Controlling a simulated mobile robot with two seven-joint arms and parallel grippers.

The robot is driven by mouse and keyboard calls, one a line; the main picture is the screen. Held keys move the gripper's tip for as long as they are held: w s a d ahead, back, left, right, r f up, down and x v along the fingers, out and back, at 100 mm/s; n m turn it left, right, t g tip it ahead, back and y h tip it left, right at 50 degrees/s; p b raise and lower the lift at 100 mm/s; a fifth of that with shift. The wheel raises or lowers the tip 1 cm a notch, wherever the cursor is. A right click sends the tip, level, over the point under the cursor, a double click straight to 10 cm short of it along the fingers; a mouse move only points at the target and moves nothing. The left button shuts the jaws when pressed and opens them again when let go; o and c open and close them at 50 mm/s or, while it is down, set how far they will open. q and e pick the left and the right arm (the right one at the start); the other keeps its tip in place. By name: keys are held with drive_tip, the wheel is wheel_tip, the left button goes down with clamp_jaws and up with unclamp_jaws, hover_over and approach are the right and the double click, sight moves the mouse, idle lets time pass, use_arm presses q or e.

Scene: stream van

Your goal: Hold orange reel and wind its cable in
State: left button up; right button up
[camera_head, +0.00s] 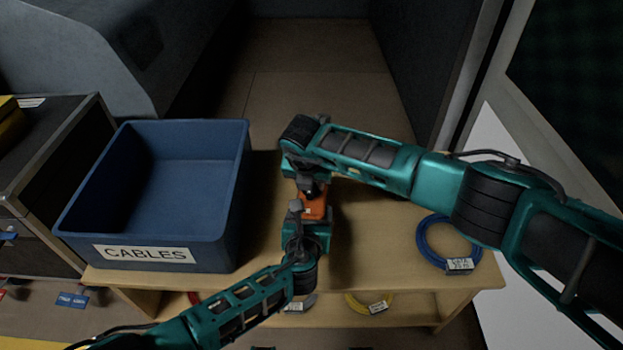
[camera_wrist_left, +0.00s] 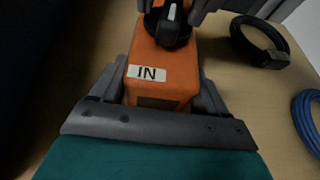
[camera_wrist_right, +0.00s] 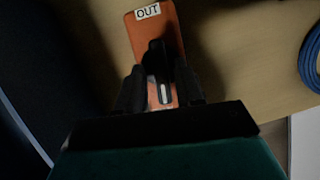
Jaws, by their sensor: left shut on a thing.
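The orange reel (camera_head: 313,205) stands over the wooden bench top between my two arms. My left gripper (camera_wrist_left: 160,95) is shut on its orange body, just beyond an "IN" label (camera_wrist_left: 147,73). A black crank (camera_wrist_left: 172,22) sits on the reel. My right gripper (camera_wrist_right: 160,88) comes down from above with its fingers on either side of the black crank (camera_wrist_right: 160,65); whether they grip it is unclear. An "OUT" label (camera_wrist_right: 148,11) shows on the reel's other end. In the head view my left gripper (camera_head: 303,222) is partly hidden. I see no loose cable from the reel.
A blue bin (camera_head: 95,215) labelled "CABLES" stands left of the reel. A blue coil (camera_head: 448,243) lies at the right on the bench (camera_head: 400,275). A black coil (camera_wrist_left: 260,40) lies near the reel. A yellow coil (camera_head: 370,303) is on the shelf below.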

drive_tip(key=shift+o, duration=0.4)
drive_tip(key=v, duration=1.2)
use_arm(q)
drive_tip(key=o, duration=1.2)
drive_tip(key=shift+c, duration=0.2)
